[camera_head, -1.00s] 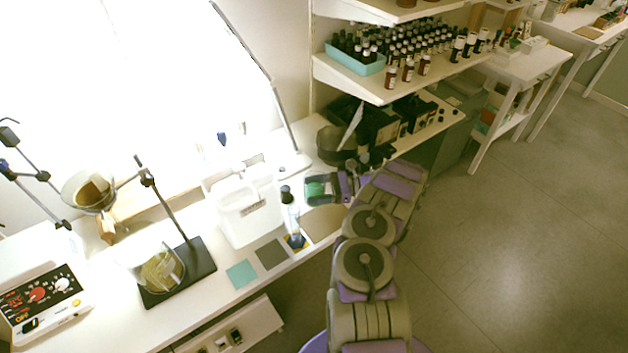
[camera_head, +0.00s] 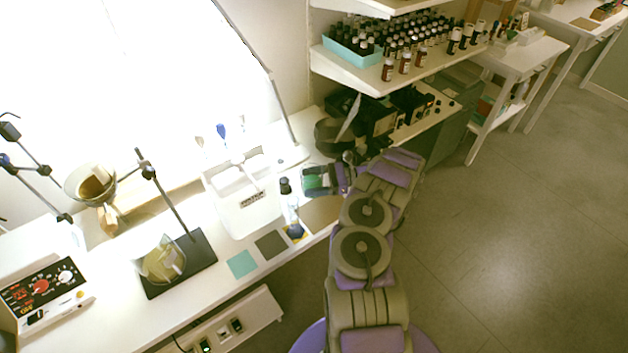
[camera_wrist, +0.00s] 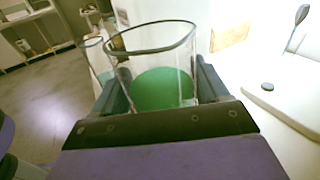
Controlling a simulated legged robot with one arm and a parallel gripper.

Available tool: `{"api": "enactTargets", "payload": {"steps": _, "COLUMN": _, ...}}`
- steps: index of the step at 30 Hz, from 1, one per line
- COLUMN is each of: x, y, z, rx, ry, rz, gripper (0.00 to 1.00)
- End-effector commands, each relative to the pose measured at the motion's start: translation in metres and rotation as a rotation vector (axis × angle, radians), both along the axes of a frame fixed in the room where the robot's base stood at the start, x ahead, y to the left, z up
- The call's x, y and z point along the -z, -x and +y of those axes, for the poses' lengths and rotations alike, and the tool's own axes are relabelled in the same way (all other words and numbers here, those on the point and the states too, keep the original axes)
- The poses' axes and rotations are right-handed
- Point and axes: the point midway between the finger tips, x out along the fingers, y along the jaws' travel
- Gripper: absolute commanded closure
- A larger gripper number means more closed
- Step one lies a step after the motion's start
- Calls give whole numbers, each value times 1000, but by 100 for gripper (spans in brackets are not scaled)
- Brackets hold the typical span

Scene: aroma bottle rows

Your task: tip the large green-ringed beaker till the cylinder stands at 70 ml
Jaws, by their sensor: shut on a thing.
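My gripper (camera_head: 318,181) is shut on a clear glass beaker (camera_wrist: 148,62) with green liquid (camera_wrist: 162,89) in it. The beaker's wide dark rim faces the wrist camera, and the liquid lies well below that rim. No green ring can be made out; the jaws hide the lower wall. In the head view the held beaker is small and mostly covered by the jaws.
A white open container (camera_head: 243,208) stands left of the cylinder. Flat teal (camera_head: 242,264) and grey (camera_head: 271,244) squares lie in front. A stand (camera_head: 178,268) with a glass vessel is farther left, a control box (camera_head: 45,292) beyond. A bottle shelf (camera_head: 385,72) overhangs behind my gripper.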

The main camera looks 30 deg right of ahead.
Motion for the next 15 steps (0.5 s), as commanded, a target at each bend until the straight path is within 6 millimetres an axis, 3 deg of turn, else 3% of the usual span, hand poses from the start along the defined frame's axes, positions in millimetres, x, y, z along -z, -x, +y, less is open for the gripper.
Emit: {"api": "enactTargets", "payload": {"steps": 15, "x": -2, "y": 1, "z": -1, "rx": -1, "ry": 30, "rz": -16, "gripper": 66}}
